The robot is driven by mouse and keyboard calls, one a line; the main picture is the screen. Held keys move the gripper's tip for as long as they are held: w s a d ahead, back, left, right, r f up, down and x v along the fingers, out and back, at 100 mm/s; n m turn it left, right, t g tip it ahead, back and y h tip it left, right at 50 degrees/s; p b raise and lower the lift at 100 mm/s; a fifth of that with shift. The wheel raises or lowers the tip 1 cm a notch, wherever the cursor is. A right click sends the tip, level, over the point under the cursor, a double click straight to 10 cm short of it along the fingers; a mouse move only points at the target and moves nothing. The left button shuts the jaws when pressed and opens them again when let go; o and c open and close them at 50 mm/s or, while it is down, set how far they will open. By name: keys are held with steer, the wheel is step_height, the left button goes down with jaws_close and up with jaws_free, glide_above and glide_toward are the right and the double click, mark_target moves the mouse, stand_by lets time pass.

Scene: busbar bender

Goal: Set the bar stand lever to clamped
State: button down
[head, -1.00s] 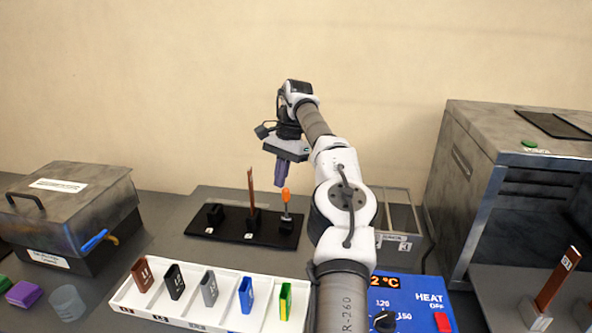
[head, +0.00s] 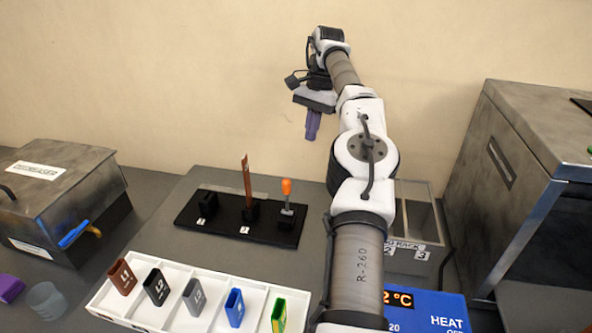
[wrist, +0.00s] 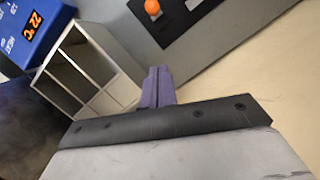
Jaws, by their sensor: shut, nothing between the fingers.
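The bar stand (head: 228,229) is a black base plate with small black blocks and a copper bar (head: 247,184) standing upright in one of them. Its lever has an orange knob (head: 286,187) and stands near the plate's right end, about upright. The orange knob also shows at the top of the wrist view (wrist: 152,7). My gripper (head: 311,136) has purple fingers, is shut and empty, and points down above and to the right of the lever, apart from it. Its shut fingers show in the wrist view (wrist: 158,75).
A white tray (head: 255,290) with several coloured sleeves lies in front of the stand. A grey rack (head: 405,250) and a blue heater panel (head: 425,312) stand to the right. A large metal box (head: 520,180) is far right; a lidded box (head: 60,200) is left.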

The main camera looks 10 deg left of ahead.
steer(key=shift+f, duration=0.1)
steer(key=p, duration=0.2)
glide_above(287, 198)
steer(key=w+d, duration=0.1)
steer(key=w, duration=0.2)
steer(key=w+d+x, duration=0.1)
steer(key=x, duration=0.8)
steer(key=shift+w+d+f, duration=0.15)
steer(key=shift+w+f, duration=0.3)
steer(key=shift+d, duration=0.1)
